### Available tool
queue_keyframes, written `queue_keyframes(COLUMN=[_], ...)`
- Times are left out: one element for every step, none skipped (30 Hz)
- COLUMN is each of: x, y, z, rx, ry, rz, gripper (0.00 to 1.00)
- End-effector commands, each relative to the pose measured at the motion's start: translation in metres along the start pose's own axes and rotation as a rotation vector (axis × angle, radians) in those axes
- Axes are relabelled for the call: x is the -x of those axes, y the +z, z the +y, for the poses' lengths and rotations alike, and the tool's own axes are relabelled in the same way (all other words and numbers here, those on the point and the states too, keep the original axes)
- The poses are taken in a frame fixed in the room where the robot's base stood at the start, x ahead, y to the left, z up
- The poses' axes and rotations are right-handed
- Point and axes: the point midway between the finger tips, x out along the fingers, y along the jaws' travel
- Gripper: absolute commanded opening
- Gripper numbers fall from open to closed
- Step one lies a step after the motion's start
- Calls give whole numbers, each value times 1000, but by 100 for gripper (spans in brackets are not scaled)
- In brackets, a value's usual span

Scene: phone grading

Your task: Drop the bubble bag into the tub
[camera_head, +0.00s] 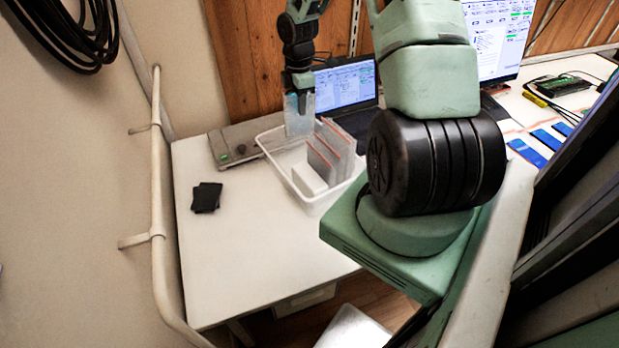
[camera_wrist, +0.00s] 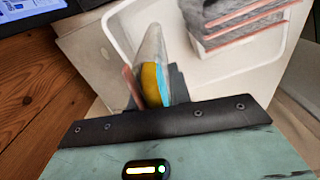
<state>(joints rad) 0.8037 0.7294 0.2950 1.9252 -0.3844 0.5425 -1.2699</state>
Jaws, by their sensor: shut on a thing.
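My gripper (camera_head: 300,88) points down above the white tub (camera_head: 318,206) and is shut on the bubble bag (camera_head: 298,115). The bag is pale and translucent and hangs upright over the tub's left back part. In the wrist view the bag (camera_wrist: 153,58) sticks out beyond the fingers, with yellow and blue showing at its lower part. The tub (camera_wrist: 238,78) lies beyond it in that view, with several grey bags with reddish edges (camera_wrist: 235,22) standing to the right. The head view shows these grey bags (camera_head: 333,150) in the tub's right half. The fingertips are partly hidden by the bag.
The tub stands on a white table (camera_head: 235,250) with free room at its front left. Black flat pieces (camera_head: 206,197) lie at the left. A grey flat device (camera_head: 234,145) and a laptop (camera_head: 345,88) are behind the tub. My own arm blocks the right side.

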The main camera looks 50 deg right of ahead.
Motion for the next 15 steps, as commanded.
queue_keyframes(x=[-4, -5, -6, -6, -7, -9, -10, -12, -15, -18, -21, -25, -28, -32, -37], y=[0, 0, 0, 0, 0, 0, 0, 0, 0, 0, 0, 0, 0, 0, 0], z=[0, 0, 0, 0, 0, 0, 0, 0, 0, 0, 0, 0, 0, 0, 0], rx=[0, 0, 0, 0, 0, 0, 0, 0, 0, 0, 0, 0, 0, 0, 0], ry=[1, 1, 1, 1, 1, 1, 1, 1, 1, 1, 1, 1, 1, 1, 1], rz=[0, 0, 0, 0, 0, 0, 0, 0, 0, 0, 0, 0, 0, 0, 0], gripper=[0, 0, 0, 0, 0, 0, 0, 0, 0, 0, 0, 0, 0, 0, 0])
